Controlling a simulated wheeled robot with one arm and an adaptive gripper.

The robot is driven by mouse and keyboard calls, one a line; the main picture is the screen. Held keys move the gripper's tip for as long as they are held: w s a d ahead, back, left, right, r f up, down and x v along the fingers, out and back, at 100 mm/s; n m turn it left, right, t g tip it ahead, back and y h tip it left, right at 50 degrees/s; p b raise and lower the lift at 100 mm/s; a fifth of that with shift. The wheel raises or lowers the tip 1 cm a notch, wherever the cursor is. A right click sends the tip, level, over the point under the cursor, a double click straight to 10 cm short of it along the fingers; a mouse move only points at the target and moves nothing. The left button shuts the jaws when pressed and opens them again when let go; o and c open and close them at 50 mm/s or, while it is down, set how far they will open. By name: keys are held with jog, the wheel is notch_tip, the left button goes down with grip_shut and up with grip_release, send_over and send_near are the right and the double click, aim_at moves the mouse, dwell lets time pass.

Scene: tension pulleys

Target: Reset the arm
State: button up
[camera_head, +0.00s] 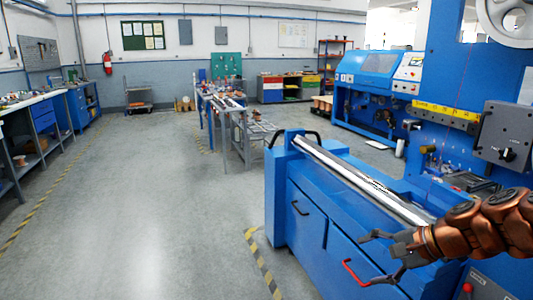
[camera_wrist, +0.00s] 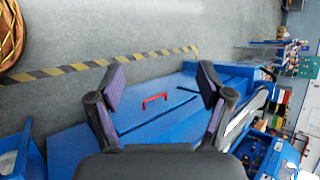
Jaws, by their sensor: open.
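My gripper (camera_head: 377,258) reaches in from the right in the head view, at the end of my copper-coloured arm. It is in front of the blue machine cabinet (camera_head: 283,205), near a red handle (camera_head: 358,272). In the wrist view my gripper (camera_wrist: 163,90) has its two dark fingers spread wide apart, with nothing between them. The red handle (camera_wrist: 154,100) on the blue cabinet shows beyond the gap between the fingers. I cannot tell how far the fingers are from the cabinet.
A long metal roller (camera_head: 360,178) lies along the cabinet top. A tall blue machine with a grey control box (camera_head: 503,135) stands at the right. Workbenches (camera_head: 240,130) stand farther back. The grey floor (camera_head: 140,220) at the left is clear, with yellow-black tape (camera_head: 262,262) by the cabinet.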

jog(key=s+a+r+n+g+h+p, duration=0.1)
jog(key=s+a+r+n+g+p, duration=0.2)
jog(key=s+a, duration=0.35)
jog(key=s+a+r+n+g+h+p, duration=0.1)
jog(key=s+a+n+g+p, duration=0.1)
jog(key=s+a+n+p, duration=0.4)
jog(key=s+d+r+n+g+h+p, duration=0.1)
jog(key=s+d+n+h+p, duration=0.1)
jog(key=s, duration=0.5)
jog(key=s+d+r+n+g+h+p, duration=0.2)
jog(key=s+h+p, duration=0.1)
jog(key=s, duration=0.4)
jog(key=shift+s+d+r, duration=0.15)
jog(key=shift+s, duration=0.25)
